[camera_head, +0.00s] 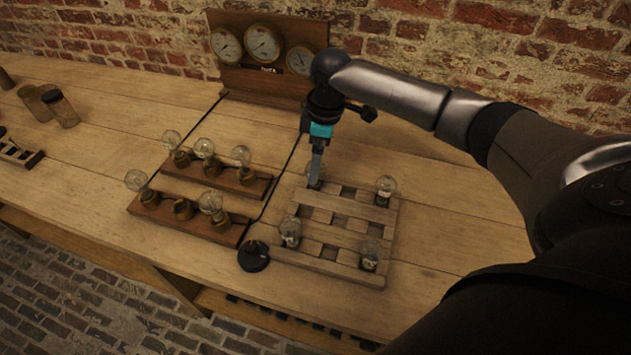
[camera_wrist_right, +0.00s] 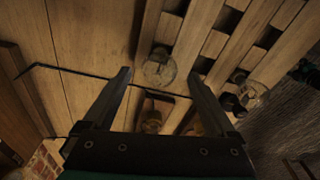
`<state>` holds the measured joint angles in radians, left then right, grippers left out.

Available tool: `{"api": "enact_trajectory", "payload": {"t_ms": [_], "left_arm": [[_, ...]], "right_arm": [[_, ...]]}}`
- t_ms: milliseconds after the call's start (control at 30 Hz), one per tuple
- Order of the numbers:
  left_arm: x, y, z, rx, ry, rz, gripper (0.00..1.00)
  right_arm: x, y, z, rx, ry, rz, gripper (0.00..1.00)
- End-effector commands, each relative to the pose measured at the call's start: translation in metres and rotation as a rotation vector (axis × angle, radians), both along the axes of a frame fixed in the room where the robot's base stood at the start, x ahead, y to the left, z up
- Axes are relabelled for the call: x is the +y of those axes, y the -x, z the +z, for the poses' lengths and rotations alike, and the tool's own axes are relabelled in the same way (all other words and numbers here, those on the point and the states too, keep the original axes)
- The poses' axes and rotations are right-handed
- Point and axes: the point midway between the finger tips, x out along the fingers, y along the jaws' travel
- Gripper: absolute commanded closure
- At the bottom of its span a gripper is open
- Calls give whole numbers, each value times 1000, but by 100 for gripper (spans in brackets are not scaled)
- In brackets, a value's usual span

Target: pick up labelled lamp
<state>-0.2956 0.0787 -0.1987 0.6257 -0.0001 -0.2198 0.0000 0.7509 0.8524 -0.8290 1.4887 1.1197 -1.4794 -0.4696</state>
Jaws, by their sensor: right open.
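My right gripper (camera_head: 317,172) points down at the back left corner of the slatted wooden rack (camera_head: 318,262), at a clear glass lamp (camera_head: 315,184) partly hidden behind its fingers. In the right wrist view the gripper (camera_wrist_right: 160,75) is open, and a round lamp (camera_wrist_right: 158,70) shows between its fingertips; I cannot tell whether they touch it. Other lamps stand on the rack at the back right (camera_head: 386,188), front left (camera_head: 290,232) and front right (camera_head: 371,254). I cannot read a label on any lamp. My left gripper is not in view.
Two wooden strips (camera_head: 222,184) with brass sockets and several bulbs stand left of the rack. A black round object (camera_head: 254,256) sits at the rack's front left. A gauge board (camera_head: 262,78) stands against the brick wall. The bench right of the rack is clear.

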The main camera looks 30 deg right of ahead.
Motion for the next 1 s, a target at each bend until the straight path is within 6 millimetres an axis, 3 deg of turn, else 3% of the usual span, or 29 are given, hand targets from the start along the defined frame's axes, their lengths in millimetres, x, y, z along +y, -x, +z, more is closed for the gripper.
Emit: {"api": "enact_trajectory", "payload": {"t_ms": [267, 1000], "left_arm": [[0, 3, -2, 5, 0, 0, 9], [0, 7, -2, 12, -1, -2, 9]], "right_arm": [[0, -1, -7, -1, 1, 0, 10], [0, -1, -6, -2, 1, 0, 93]]}}
